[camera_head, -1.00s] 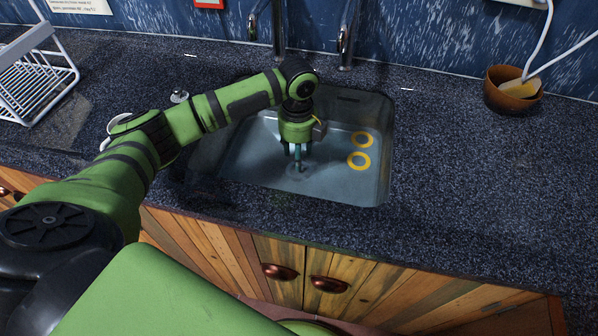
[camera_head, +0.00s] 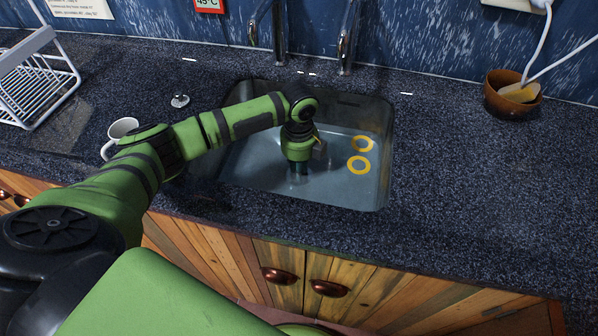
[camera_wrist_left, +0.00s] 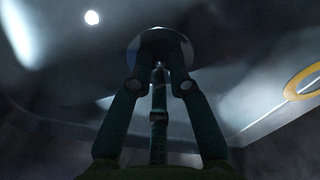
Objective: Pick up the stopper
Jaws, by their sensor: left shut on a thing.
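My left gripper (camera_head: 298,170) reaches straight down into the sink (camera_head: 250,172). In the left wrist view, its three dark green fingers (camera_wrist_left: 160,82) close in on a round, dark disc-shaped stopper (camera_wrist_left: 160,40) at the sink floor. The fingertips are shut on the stopper's middle, and the disc spreads out beyond them. In the head view the stopper is hidden or too dark to make out under the gripper. I cannot tell whether it is lifted off the floor. My right gripper is not in view.
Two yellow rings (camera_head: 359,165) lie in the sink, right of the gripper. Taps (camera_head: 346,45) stand behind the sink. A white mug (camera_head: 122,128), a small metal piece (camera_head: 180,100) and a dish rack (camera_head: 38,80) are left. A brown bowl (camera_head: 512,100) stands right; counter before it is clear.

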